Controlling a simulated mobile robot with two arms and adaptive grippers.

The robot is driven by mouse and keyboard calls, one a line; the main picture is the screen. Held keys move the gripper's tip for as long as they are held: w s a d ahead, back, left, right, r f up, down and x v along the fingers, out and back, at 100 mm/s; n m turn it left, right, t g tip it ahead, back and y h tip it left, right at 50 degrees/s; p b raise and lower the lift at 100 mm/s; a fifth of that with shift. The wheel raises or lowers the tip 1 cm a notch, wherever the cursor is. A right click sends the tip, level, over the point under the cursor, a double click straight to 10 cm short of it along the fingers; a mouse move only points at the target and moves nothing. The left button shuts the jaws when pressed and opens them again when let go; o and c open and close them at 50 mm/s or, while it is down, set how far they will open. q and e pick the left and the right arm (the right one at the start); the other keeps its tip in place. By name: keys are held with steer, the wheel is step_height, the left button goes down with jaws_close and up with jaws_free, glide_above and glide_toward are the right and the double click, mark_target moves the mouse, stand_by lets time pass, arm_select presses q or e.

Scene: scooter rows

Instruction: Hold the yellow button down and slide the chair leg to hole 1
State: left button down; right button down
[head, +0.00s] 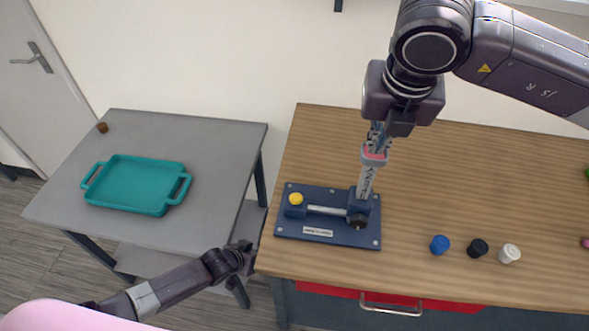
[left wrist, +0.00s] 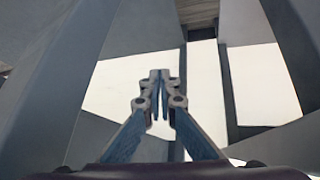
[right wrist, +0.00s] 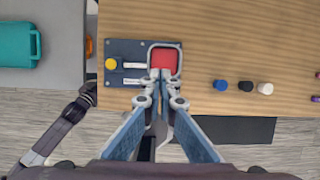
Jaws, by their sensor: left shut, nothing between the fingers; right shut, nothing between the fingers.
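A dark blue board (head: 327,232) lies on the wooden bench, with a yellow button (head: 296,199) at its left; the button also shows in the right wrist view (right wrist: 111,64). The grey chair leg (head: 366,181) stands up from a blue block (head: 357,207) at the board's right, dark marks along it. Its red top in a grey rim shows in the right wrist view (right wrist: 164,59). My right gripper (head: 376,147) is shut, its fingertips over or at this top; contact is unclear. My left gripper (head: 246,256) is shut, low beside the bench's left edge, away from the button.
Blue (head: 439,244), black (head: 478,248) and white (head: 509,253) caps stand on the bench right of the board. A grey table (head: 220,142) with a teal tray (head: 134,208) stands at the left. The bench behind the board is clear.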

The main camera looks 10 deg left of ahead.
arm_select(q)
steer(key=w+r+n+t+h, duration=0.1)
steer(key=w+r+n+t, duration=0.15)
steer(key=w+r, duration=0.95)
steer(key=w+r+n+t+h, duration=0.1)
steer(key=w+r+n+t, duration=0.15)
steer(key=w+r, duration=1)
step_height(320, 180, up, 13)
steer(key=m+g+y, duration=0.3)
steer(key=m+g, duration=0.6)
steer(key=m, duration=0.2)
glide_above(301, 197)
steer(key=s+a, duration=0.2)
steer(key=shift+s+a+x, duration=0.15)
steer(key=shift+x, duration=1.15)
steer(key=shift+s+a+x, duration=0.1)
steer(key=shift+a+x, duration=0.05)
steer(key=shift+x, duration=1.15)
